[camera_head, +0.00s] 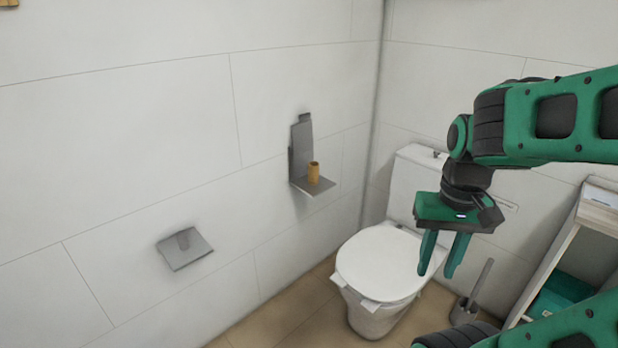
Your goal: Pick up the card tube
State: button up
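The card tube (313,173) is a small brown cylinder. It stands upright on a small grey wall shelf (318,189) in the middle of the view. My gripper (436,272) hangs with its fingers pointing down, to the right of the tube and in front of the toilet. Its two green fingers are apart, with nothing seen between them. The gripper is well away from the tube, and nothing covers the tube.
A white toilet (380,262) with its lid down stands right of the shelf. A grey wall holder (184,249) is at lower left. A toilet brush (472,300) and a white-framed cart (548,262) are at right. The space before the shelf looks clear.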

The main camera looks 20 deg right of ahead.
aim_at(314, 173)
jog(key=u, duration=0.05)
jog(key=i, duration=1)
jog(key=z, duration=0.05)
